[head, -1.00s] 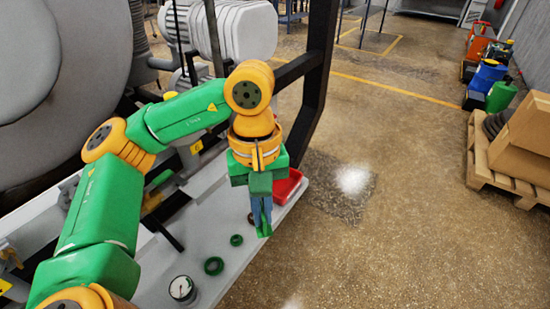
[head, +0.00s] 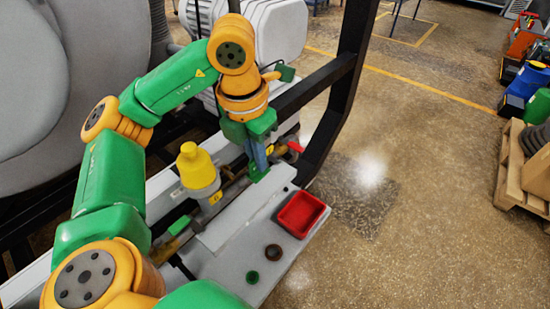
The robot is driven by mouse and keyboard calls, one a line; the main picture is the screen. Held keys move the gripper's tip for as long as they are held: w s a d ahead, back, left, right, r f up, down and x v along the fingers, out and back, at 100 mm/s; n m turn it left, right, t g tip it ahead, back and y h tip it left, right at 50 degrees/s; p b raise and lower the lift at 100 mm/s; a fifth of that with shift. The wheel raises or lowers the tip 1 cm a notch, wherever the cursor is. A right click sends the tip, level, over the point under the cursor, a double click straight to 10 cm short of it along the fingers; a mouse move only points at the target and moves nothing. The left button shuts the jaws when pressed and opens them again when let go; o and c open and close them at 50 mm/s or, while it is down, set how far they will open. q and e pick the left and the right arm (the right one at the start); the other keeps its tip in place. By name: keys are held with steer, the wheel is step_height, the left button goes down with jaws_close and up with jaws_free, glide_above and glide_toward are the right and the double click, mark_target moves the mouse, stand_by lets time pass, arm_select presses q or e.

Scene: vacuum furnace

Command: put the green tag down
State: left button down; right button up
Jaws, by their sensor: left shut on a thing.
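My left gripper (head: 259,165) points down above the far part of the pale bench (head: 232,222), with its blue-grey fingers shut. A small green piece at its fingertips looks like the green tag (head: 260,175). The fingers hide part of it, and I cannot tell whether it touches the surface below. My right gripper is not in view.
A red tray (head: 301,213) is at the bench's right edge, with a dark ring (head: 273,252) and a small green ring (head: 252,277) nearer. A yellow-capped valve (head: 196,168) stands left of the gripper. A black frame post (head: 352,75) rises behind. A red handle (head: 295,147) is close by.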

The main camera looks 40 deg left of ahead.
arm_select(q)
steer(key=w+f, duration=0.2)
steer(key=w, duration=0.1)
steer(key=w+a+f+p, duration=0.1)
steer(key=w+f, duration=0.1)
steer(key=f, duration=0.1)
steer(key=w+a+f, duration=0.1)
steer(key=w+f, duration=0.1)
steer(key=w, duration=0.1)
steer(key=shift+w+f+p, duration=0.15)
steer(key=shift+w+p, duration=0.15)
steer(key=shift+p, duration=0.1)
step_height(320, 180, down, 4)
steer(key=shift+w+r+p, duration=0.1)
steer(key=shift+r+p, duration=0.15)
steer(key=shift+p, duration=0.55)
steer(key=shift+f, duration=0.2)
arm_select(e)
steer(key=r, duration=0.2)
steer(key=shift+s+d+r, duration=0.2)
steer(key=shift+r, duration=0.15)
